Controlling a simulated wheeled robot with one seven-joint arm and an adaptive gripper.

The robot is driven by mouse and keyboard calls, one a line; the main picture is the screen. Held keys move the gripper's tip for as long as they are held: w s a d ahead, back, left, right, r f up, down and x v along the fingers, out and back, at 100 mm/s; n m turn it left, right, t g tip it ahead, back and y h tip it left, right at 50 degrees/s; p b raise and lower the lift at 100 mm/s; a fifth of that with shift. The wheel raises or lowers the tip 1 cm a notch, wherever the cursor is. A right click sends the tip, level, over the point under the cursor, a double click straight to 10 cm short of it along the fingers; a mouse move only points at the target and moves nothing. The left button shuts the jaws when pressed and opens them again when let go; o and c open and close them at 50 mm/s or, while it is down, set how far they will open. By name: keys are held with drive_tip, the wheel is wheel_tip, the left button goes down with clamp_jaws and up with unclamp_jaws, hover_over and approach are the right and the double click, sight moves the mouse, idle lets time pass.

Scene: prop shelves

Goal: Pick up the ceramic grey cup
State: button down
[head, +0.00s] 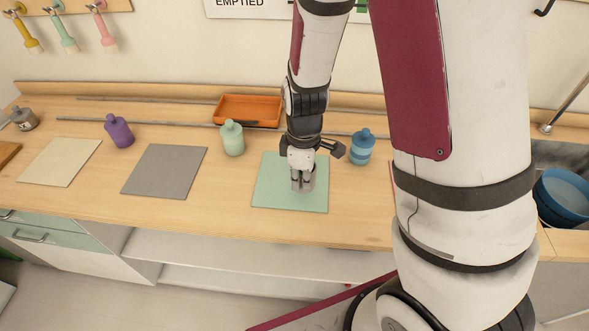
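My gripper (302,172) points down over the pale green mat (268,195) on the wooden counter. A small grey shape (303,184) shows at the fingertips, low over the mat. It may be the grey cup, but the fingers and the shape blend together and I cannot tell them apart. I cannot see whether the fingers are closed on it.
A mint bottle (233,139) stands left of my gripper and a blue bottle (362,147) right of it. An orange tray (247,110) lies behind. A purple bottle (119,131), a grey mat (165,171) and a cream mat (60,162) are further left.

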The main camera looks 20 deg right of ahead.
drive_tip(key=s+r+p, duration=0.1)
drive_tip(key=s+p, duration=0.2)
drive_tip(key=s, duration=0.7)
drive_tip(key=shift+s+d+p, duration=0.15)
drive_tip(key=shift+p, duration=0.2)
